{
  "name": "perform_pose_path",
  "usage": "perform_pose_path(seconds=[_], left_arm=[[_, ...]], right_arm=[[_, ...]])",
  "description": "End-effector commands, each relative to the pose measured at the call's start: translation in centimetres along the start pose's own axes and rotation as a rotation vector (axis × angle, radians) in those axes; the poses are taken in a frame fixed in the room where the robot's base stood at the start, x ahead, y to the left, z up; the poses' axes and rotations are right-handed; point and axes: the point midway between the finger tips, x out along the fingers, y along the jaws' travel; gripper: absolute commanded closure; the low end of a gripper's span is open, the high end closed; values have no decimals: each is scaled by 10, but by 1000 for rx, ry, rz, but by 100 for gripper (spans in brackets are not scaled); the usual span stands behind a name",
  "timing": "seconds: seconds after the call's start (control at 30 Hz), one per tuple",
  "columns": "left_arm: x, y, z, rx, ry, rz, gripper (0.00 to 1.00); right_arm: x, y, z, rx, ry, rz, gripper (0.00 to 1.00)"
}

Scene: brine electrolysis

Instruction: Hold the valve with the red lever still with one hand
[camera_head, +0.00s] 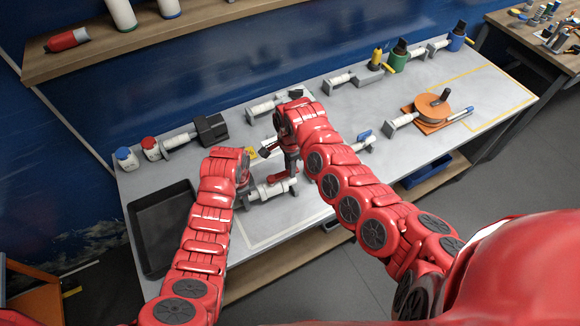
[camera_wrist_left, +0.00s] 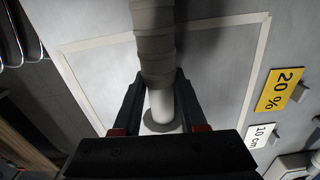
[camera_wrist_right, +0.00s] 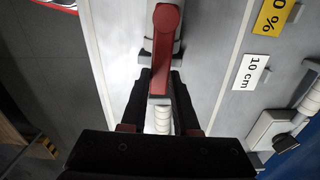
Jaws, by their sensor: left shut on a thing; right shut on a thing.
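The valve with the red lever (camera_wrist_right: 165,45) is in the middle of the right wrist view, its lever running lengthwise toward my fingers. In the head view the red lever (camera_head: 281,176) shows just below my right gripper (camera_head: 291,168). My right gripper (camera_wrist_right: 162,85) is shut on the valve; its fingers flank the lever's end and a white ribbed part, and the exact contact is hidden. My left gripper (camera_wrist_left: 160,90) is shut on a white pipe (camera_wrist_left: 161,104) with a grey wrapped section (camera_wrist_left: 154,45). In the head view my left gripper (camera_head: 246,188) is at the pipe's left part.
A black tray (camera_head: 137,225) lies on the table's left. A yellow 20 % card (camera_wrist_left: 280,90) and a white 10 cm card (camera_wrist_left: 260,136) lie beside the pipe. Red and blue capped bottles, a dark clamp block (camera_head: 211,129) and an orange reel (camera_head: 433,107) stand around. The table's front right is clear.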

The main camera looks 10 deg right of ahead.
Motion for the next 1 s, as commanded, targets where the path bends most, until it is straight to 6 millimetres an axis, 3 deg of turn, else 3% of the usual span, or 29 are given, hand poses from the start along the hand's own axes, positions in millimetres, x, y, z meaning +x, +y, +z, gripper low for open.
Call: perform_pose_path(seconds=[0.63,1.0], left_arm=[[0,0,0,0,-1,0,100],[0,1,0,1,0,2,100]], right_arm=[[-1,0,3,32,-2,-7,100],[0,15,6,264,-3,-6,100]])
